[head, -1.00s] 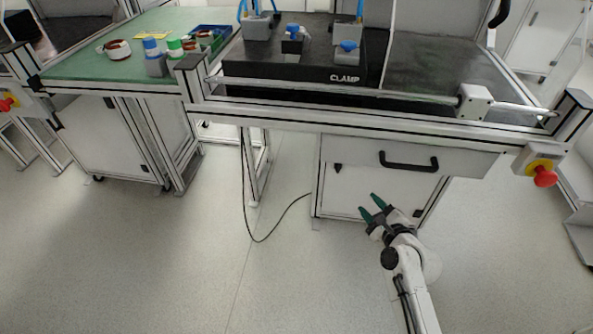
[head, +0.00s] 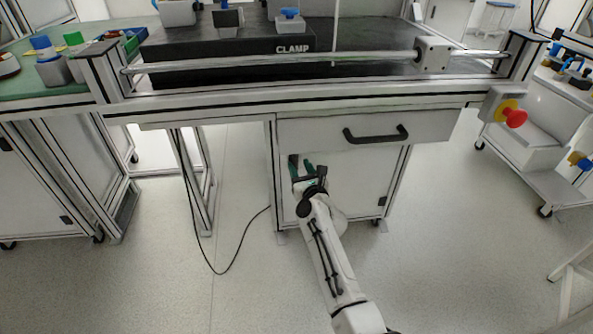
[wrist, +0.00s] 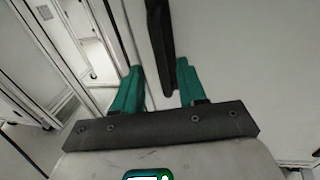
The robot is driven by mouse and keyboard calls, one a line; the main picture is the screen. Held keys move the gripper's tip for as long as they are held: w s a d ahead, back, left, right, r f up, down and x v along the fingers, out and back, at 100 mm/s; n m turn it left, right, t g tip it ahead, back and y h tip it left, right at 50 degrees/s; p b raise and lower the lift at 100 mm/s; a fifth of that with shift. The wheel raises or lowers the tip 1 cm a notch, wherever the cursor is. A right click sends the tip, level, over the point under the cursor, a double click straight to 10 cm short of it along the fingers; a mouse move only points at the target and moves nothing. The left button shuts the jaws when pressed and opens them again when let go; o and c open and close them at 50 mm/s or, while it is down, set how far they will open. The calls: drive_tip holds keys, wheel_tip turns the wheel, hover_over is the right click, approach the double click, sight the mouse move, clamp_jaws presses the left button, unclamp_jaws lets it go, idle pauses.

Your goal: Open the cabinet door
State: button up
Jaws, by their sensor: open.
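The cabinet door (head: 358,180) is a pale panel under the workbench, below a drawer, and looks shut. In the wrist view the door (wrist: 240,50) fills the right side. A black vertical handle (wrist: 160,25) stands on it, with its lower end between my green fingers, nearer the right one. My gripper (head: 301,163) is at the door's upper left in the head view. In the wrist view my gripper (wrist: 160,65) is open, its fingers apart around the handle's end. I cannot tell whether a finger touches it. In the head view my gripper largely hides the handle.
The drawer (head: 425,127) above has a black handle (head: 376,135). A black cable (head: 227,268) loops on the floor left of the cabinet. A red emergency stop (head: 515,117) sticks out at the bench's right corner. The floor in front is clear.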

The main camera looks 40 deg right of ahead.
drive_tip(key=shift+b+x, duration=0.55)
drive_tip(key=shift+x, duration=0.85)
drive_tip(key=shift+s, duration=0.1)
clamp_jaws()
